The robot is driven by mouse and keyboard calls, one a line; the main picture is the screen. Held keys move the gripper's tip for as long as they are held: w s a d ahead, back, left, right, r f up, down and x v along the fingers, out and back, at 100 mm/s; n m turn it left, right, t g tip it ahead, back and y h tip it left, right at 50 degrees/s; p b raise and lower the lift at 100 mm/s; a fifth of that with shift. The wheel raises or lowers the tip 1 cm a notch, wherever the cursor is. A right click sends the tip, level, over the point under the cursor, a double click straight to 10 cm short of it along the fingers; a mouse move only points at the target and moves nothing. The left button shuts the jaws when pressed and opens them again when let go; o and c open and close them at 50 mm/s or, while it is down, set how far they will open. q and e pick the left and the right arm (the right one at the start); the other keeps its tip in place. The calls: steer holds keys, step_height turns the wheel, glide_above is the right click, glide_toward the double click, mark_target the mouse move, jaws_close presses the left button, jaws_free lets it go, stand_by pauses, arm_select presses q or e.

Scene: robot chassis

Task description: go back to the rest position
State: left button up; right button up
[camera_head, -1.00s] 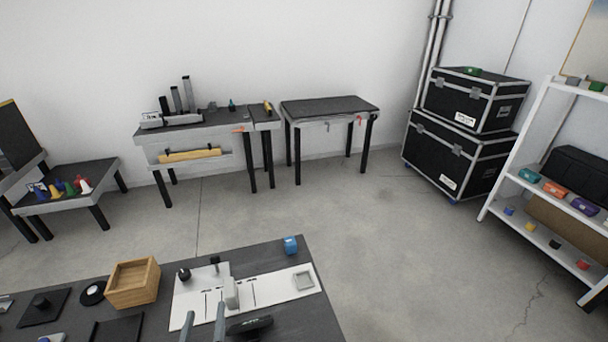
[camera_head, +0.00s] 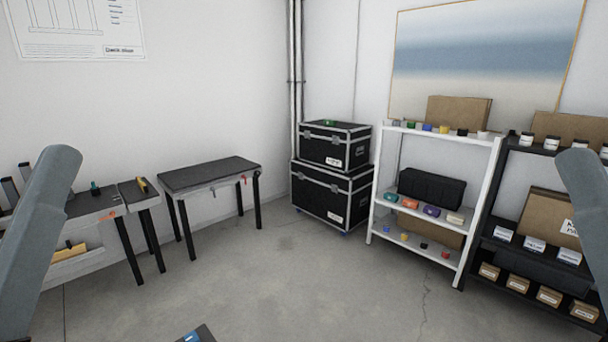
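A grey link of my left arm (camera_head: 42,225) rises along the left edge of the head view. A grey link of my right arm (camera_head: 588,200) shows at the right edge. Both links look raised and roughly level with each other. Neither gripper is in the picture, so their fingers and anything in them are hidden.
A dark-topped table (camera_head: 210,174) stands by the wall, with a workbench (camera_head: 85,205) left of it. Stacked black cases (camera_head: 332,190) fill the corner. A white shelf (camera_head: 375,185) and a black shelf (camera_head: 480,205) stand right. The middle floor is clear.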

step_height(320, 180, up, 28)
steer(key=p, duration=2.5)
steer(key=shift+r, duration=0.25)
steer(key=shift+w+f, duration=0.1)
